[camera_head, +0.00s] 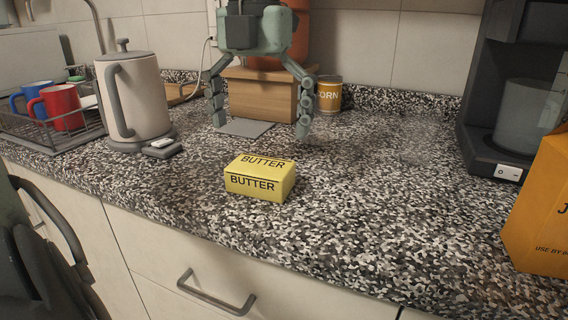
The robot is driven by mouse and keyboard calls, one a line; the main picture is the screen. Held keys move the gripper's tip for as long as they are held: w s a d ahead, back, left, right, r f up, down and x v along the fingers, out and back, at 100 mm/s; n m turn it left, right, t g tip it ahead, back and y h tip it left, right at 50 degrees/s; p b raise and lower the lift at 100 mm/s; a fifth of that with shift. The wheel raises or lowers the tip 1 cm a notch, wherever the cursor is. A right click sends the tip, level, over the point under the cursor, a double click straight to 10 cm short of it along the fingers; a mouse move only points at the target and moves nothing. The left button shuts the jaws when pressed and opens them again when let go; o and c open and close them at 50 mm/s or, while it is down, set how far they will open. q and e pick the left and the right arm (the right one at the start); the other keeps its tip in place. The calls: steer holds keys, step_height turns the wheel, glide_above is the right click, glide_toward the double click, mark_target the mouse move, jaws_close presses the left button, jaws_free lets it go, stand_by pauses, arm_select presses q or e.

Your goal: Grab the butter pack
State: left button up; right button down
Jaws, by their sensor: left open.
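The yellow butter pack (259,179) lies flat on the speckled countertop, near the middle of the head view, with "BUTTER" on its top and front. It is fully visible. My left gripper (260,128) hangs at the top middle with its fingers pointing down and spread wide apart. It is open and empty, above and behind the butter pack in the picture, and does not touch it. My right gripper is not clearly in view; a dark grey part shows at the lower left edge.
A kettle (135,100) and a dish rack (50,139) with red and blue mugs stand left. A wooden box (262,96) and a corn can (329,95) stand behind. A coffee machine (481,126) and an orange carton (541,215) stand right. Counter around the butter is clear.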

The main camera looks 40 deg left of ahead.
mark_target(259, 166)
arm_select(q)
steer(key=f, duration=0.6)
steer(key=shift+s+f, duration=0.25)
steer(key=shift+f, duration=0.45)
arm_select(e)
steer(key=shift+s+d+f, duration=0.1)
steer(key=shift+s+f, duration=0.25)
steer(key=shift+f, duration=0.05)
arm_select(q)
steer(key=c, duration=1.3)
arm_select(e)
steer(key=shift+w+r, duration=0.2)
arm_select(q)
steer(key=shift+w+r, duration=0.1)
steer(key=shift+r, duration=0.05)
